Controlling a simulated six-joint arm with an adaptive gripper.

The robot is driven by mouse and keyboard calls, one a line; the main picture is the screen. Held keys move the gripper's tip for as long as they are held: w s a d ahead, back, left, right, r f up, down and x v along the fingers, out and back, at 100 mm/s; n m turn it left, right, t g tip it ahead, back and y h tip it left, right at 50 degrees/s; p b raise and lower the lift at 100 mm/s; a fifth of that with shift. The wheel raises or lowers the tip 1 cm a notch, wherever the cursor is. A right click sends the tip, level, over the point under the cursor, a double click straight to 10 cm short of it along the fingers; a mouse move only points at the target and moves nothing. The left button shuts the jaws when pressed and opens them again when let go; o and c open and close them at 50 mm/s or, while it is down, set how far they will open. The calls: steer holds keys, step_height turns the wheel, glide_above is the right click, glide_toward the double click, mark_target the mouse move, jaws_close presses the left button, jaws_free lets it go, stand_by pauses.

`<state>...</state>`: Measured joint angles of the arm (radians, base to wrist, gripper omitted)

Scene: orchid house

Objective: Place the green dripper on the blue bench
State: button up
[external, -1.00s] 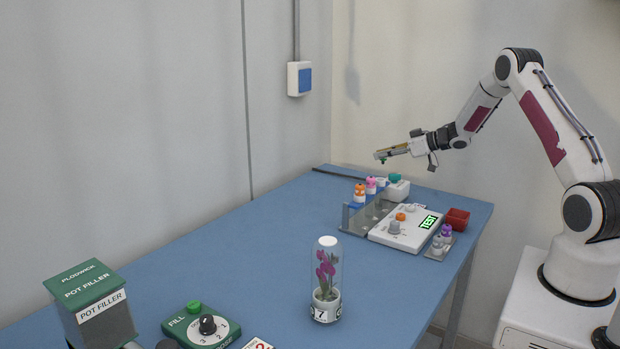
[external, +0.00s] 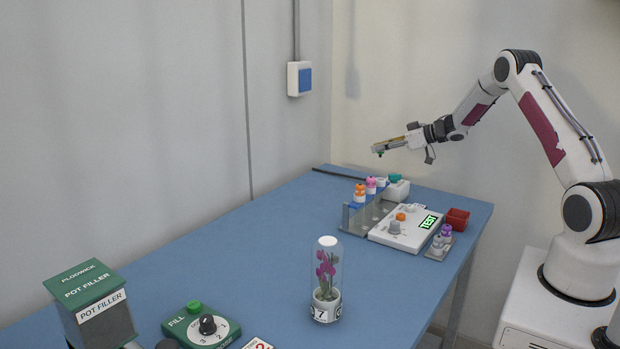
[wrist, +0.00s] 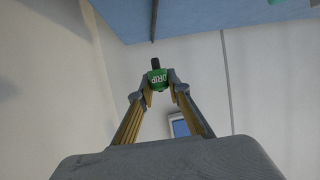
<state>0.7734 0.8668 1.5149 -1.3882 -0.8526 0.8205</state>
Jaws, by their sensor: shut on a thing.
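My gripper (external: 378,149) is shut on the green dripper (wrist: 158,78), which has a dark tip and the letters DRIP on it in the wrist view. In the external view the dripper is a small green bit (external: 380,154) under the fingertips. My gripper holds it in the air, above the far part of the blue bench (external: 240,265). The bench also shows at the top of the wrist view (wrist: 190,18). The dripper is apart from the bench.
Below my gripper stand a rack (external: 352,216) of capped tubes, a white tester (external: 400,240), a red tray (external: 458,218) and purple-capped vials (external: 446,232). A glass dome with an orchid (external: 327,285) stands nearer. The bench's middle left is clear.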

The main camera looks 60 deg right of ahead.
steer(key=shift+f, duration=3.1)
steer(key=shift+f, duration=1.85)
steer(key=shift+f, duration=0.15)
steer(key=o, duration=0.8)
steer(key=shift+v, duration=6.1)
steer(key=shift+w+r, duration=0.15)
steer(key=shift+r, duration=0.05)
